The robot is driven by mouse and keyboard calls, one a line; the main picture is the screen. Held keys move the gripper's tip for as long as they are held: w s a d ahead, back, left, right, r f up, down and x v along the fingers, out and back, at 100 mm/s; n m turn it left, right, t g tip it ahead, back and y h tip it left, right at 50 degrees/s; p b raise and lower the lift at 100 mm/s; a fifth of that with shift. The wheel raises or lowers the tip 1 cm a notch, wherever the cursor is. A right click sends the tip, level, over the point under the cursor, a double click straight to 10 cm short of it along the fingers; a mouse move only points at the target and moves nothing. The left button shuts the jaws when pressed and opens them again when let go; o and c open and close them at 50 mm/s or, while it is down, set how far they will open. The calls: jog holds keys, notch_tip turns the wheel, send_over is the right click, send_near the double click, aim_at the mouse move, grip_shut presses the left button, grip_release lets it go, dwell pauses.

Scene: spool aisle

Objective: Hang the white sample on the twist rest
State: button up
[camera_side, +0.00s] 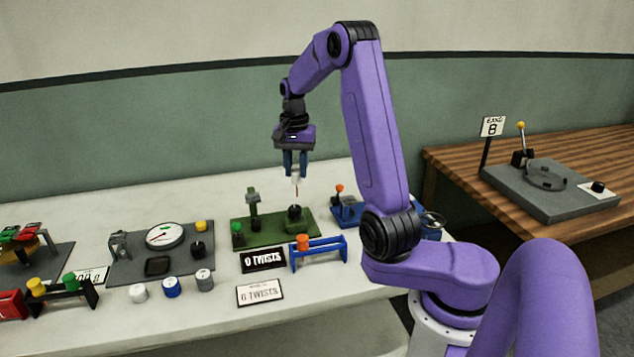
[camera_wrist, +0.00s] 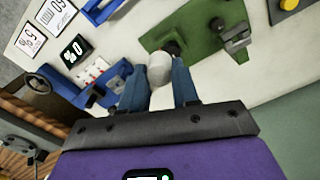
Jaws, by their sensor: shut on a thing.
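My gripper (camera_side: 295,174) is shut on the white sample (camera_side: 296,181), held in the air above the green station (camera_side: 272,233). A thin red strand hangs below the sample towards the station's dark knob (camera_side: 295,212). In the wrist view the white sample (camera_wrist: 160,68) sits between the blue fingertips of my gripper (camera_wrist: 160,86), over the green base (camera_wrist: 183,28). A blue rack (camera_side: 320,254) with an orange spool (camera_side: 303,243) on it stands in front of the green station. No label shows which thing is the twist rest; the blue rack may be it.
A black "0 TWISTS" sign (camera_side: 263,260) and a white card (camera_side: 260,292) stand left of the rack. A grey dial station (camera_side: 162,254) is further left, with several loose spools before it. A blue station (camera_side: 350,206) is right of the green one.

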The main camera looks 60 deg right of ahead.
jog(key=w+a+f+n, duration=0.1)
jog(key=w+a+n, duration=0.2)
jog(key=w, duration=0.9)
jog(key=shift+w+f, duration=0.25)
jog(key=shift+w, duration=0.15)
jog(key=shift+f, duration=0.1)
jog(key=shift+f, duration=2.4)
jog(key=o, duration=1.1)
notch_tip(320, 180, up, 17)
jog(key=shift+r, duration=0.2)
